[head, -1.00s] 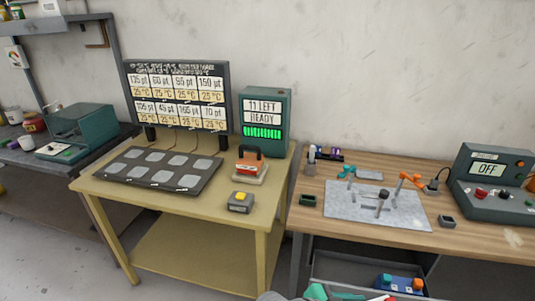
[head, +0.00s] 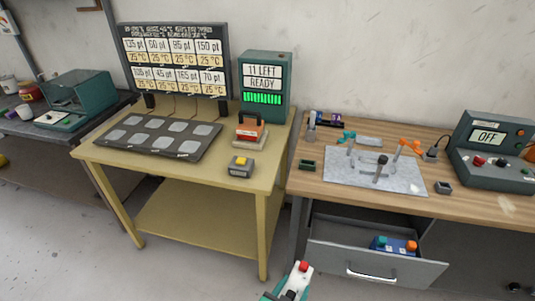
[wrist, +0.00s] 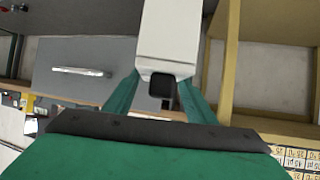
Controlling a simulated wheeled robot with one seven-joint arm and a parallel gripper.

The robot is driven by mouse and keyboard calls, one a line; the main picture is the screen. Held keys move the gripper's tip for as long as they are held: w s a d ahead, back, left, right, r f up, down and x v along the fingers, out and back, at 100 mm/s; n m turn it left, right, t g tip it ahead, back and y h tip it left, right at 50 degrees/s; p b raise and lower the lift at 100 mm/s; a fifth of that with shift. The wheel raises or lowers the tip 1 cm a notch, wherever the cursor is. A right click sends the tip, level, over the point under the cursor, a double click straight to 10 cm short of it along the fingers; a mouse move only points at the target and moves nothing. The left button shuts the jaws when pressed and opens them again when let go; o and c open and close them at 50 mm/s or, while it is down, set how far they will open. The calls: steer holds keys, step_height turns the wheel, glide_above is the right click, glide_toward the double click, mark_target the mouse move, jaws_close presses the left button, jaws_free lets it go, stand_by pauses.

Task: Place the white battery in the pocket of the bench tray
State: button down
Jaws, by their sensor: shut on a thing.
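My gripper (head: 290,288) is at the bottom of the head view, in front of the open drawer. It is shut on the white battery (head: 302,272), a white block with a red cap showing at its end. In the wrist view the white battery (wrist: 172,35) sits between the green fingers, with a dark stub at its near end. A small dark green tray with a hollow (head: 307,165) stands at the left front of the wooden bench. A small dark grey holder (head: 443,188) stands farther right. I cannot tell for sure which is the bench tray.
The drawer (head: 345,255) under the wooden bench is pulled out and holds a blue block (head: 392,246) with teal and orange caps. A metal plate (head: 340,172) with posts lies on the bench. A yellow table (head: 215,175) stands to the left, with a gap between them.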

steer(key=w+a+f+n+t+y, duration=0.1)
steer(key=w+a+f+n+y, duration=0.2)
steer(key=a+f+n+y, duration=0.2)
steer(key=a+f, duration=0.3)
steer(key=f, duration=0.3)
steer(key=shift+a+n+t+y, duration=0.15)
steer(key=shift+n+t+y, duration=0.15)
steer(key=shift+y, duration=0.1)
steer(key=shift+f, duration=0.1)
steer(key=shift+w, duration=0.15)
stand_by(0.3)
